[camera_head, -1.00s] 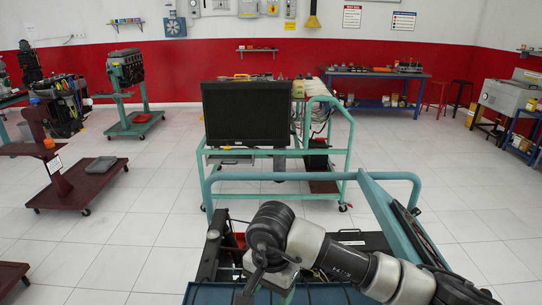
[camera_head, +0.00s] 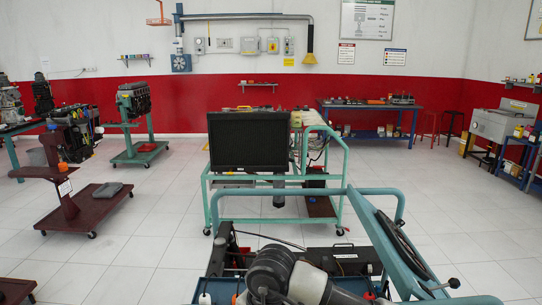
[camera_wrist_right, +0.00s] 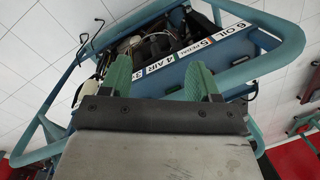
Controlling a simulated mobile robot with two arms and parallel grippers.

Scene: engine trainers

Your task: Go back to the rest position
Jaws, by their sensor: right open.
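My right gripper (camera_wrist_right: 159,78) shows in the right wrist view with its two green fingers spread apart and nothing between them. Behind the fingers is an engine trainer with a teal tube frame (camera_wrist_right: 275,27) and a label strip (camera_wrist_right: 190,52) reading words like "OIL" and "AIR". In the head view, my right arm (camera_head: 310,283) comes in low over the near trainer, whose teal rail (camera_head: 290,191) curves around it. The right gripper's fingers cannot be made out there. My left gripper is in neither view.
A blue workbench (camera_head: 370,106) is at the back wall. White tiled floor (camera_head: 150,225) is clear between.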

